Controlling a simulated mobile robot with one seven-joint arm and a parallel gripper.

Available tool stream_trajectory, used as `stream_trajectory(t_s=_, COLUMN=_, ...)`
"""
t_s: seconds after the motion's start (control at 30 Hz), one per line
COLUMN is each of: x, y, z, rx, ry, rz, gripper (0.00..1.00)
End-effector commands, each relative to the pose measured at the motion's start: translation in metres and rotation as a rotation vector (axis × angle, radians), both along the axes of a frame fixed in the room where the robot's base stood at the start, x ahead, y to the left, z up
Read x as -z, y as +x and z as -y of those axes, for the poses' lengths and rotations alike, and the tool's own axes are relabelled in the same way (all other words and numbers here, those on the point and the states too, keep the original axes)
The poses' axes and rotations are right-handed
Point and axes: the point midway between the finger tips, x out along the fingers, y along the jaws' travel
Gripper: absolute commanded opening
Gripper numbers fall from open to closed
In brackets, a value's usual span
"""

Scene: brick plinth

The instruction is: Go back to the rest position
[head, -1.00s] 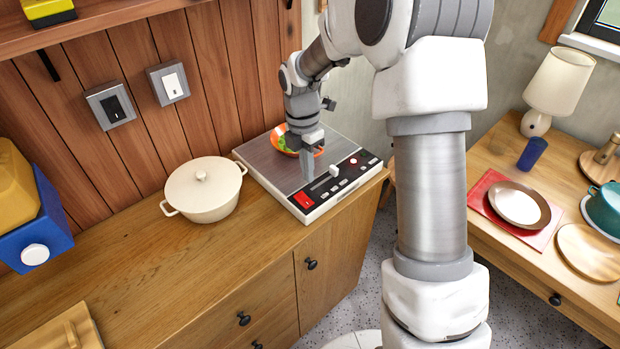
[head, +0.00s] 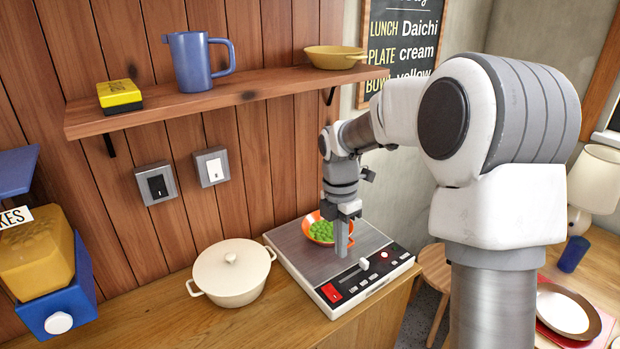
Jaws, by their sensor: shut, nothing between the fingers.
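My gripper (head: 342,246) points down above the front part of a silver-topped appliance (head: 297,249) with a red switch, a slider and several buttons on its front panel. The gripper is shut and empty. An orange bowl (head: 309,222) with green round pieces in it (head: 322,231) sits on the appliance's top, just behind the gripper. The gripper hides part of the bowl's right side. I cannot tell whether the fingertips touch the panel.
A cream lidded pot (head: 232,275) stands left of the appliance on the wooden counter. A shelf (head: 240,97) above holds a blue jug (head: 195,62), a yellow box (head: 119,95) and a yellow pan (head: 334,57). A blue and yellow dispenser (head: 70,310) is at left.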

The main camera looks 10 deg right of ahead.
Motion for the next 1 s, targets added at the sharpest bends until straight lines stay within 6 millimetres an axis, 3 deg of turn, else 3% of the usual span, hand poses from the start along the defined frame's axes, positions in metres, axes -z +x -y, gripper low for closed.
stream_trajectory(t_s=0.17, x=-0.026, y=-0.016, z=0.001, rx=0.154, ry=-0.022, rz=0.058, gripper=0.0)
stream_trajectory(t_s=0.4, x=-0.076, y=-0.066, z=0.007, rx=0.593, ry=-0.03, rz=0.2, gripper=0.0)
stream_trajectory(t_s=0.6, x=-0.106, y=-0.112, z=0.011, rx=0.977, ry=0.025, rz=0.312, gripper=0.0)
stream_trajectory(t_s=0.8, x=-0.122, y=-0.16, z=0.015, rx=1.36, ry=0.136, rz=0.392, gripper=0.0)
stream_trajectory(t_s=1.0, x=-0.125, y=-0.203, z=0.017, rx=1.728, ry=0.292, rz=0.422, gripper=0.0)
